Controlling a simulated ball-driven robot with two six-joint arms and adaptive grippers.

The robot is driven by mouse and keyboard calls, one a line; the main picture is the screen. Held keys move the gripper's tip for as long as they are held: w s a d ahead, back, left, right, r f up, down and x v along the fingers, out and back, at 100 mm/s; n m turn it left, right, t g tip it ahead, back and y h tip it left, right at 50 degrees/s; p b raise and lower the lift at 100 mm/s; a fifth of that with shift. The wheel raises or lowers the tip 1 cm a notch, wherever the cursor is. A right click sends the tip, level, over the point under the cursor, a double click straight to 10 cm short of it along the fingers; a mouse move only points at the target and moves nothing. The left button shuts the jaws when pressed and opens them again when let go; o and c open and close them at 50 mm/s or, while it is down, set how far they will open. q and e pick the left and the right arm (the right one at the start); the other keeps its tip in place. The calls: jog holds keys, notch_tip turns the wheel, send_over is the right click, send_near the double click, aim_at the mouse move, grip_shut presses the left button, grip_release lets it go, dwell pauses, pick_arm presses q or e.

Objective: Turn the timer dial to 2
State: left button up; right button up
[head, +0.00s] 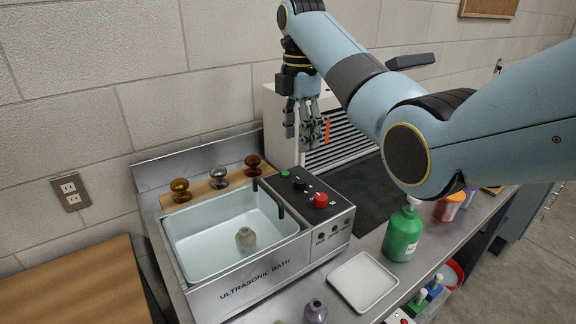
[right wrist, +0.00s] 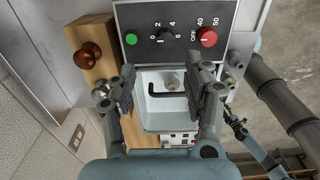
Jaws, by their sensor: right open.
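The timer dial (head: 299,184) is a small black knob on the dark control panel (head: 333,212) of the ultrasonic bath. In the right wrist view the dial (right wrist: 165,36) sits amid the marks 0, 2 and 4; I cannot tell its exact setting. A green button (right wrist: 130,38) and a red dial (right wrist: 207,37) flank it. My right gripper (head: 308,128) is open and empty, above and behind the panel, apart from the dial. In the right wrist view its fingers (right wrist: 162,92) are spread below the dial. A dark shape at that view's lower right may be my left gripper (right wrist: 238,127).
The bath's basin (head: 190,222) holds a small pale object (head: 245,237). Several knobs stand on a wooden strip (head: 216,184) behind it. A green pump bottle (head: 403,232) and a white tray (head: 362,281) stand to the right. A louvred white unit (head: 345,150) stands behind.

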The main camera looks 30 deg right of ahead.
jog(key=p, duration=0.1)
send_over(300, 179)
jog(key=f, duration=0.4)
jog(key=shift+s+a+f, duration=0.1)
jog(key=shift+s+f, duration=0.15)
jog(key=shift+s, duration=0.15)
jog(key=f, duration=0.3)
jog(key=shift+w+f, duration=0.25)
jog(key=shift+w, duration=0.1)
notch_tip(300, 179, down, 2)
jog(key=shift+s, duration=0.15)
jog(key=shift+f, duration=0.1)
jog(key=shift+c, duration=2.1)
jog(key=c, duration=0.5)
grip_shut()
pick_arm(q)
jog(key=s, duration=0.2)
jog(key=s+r, duration=0.1)
jog(key=s, duration=0.1)
jog(key=shift+r, duration=0.2)
